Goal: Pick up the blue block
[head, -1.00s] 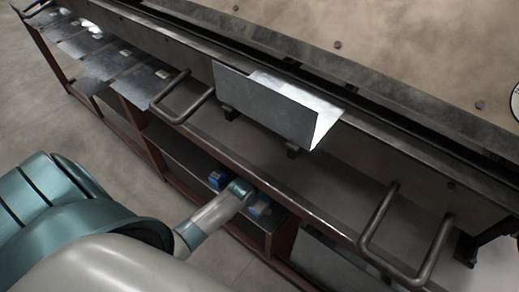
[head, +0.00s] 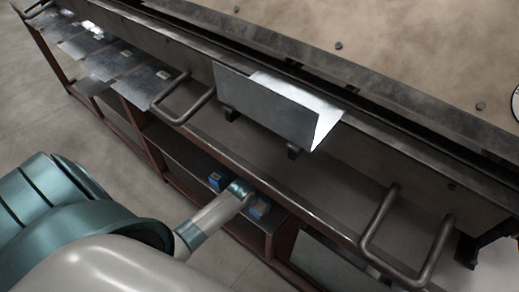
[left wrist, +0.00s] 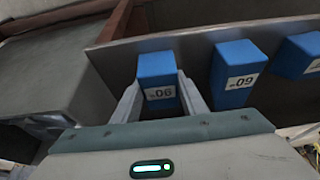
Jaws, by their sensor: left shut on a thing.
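In the left wrist view a blue block (left wrist: 157,72) with a white label reading 90 or 06 sits between the two fingers of my left gripper (left wrist: 160,92). The fingers are shut on its sides. A second blue block (left wrist: 233,68) labelled 09 or 60 stands just right of the gripper, and a third blue block (left wrist: 303,54) is farther right. In the head view my left arm reaches the lower shelf, where parts of blue blocks (head: 259,208) show beside it. The left fingertips are hidden there. My right gripper is not in view.
The blocks are on a shelf (head: 187,153) under the bench's front edge. Handles (head: 190,105) stick out from the bench, another (head: 410,240) at right. A bent metal sheet (head: 270,105) sits above the shelf. Flat sheets (head: 100,60) lie at upper left.

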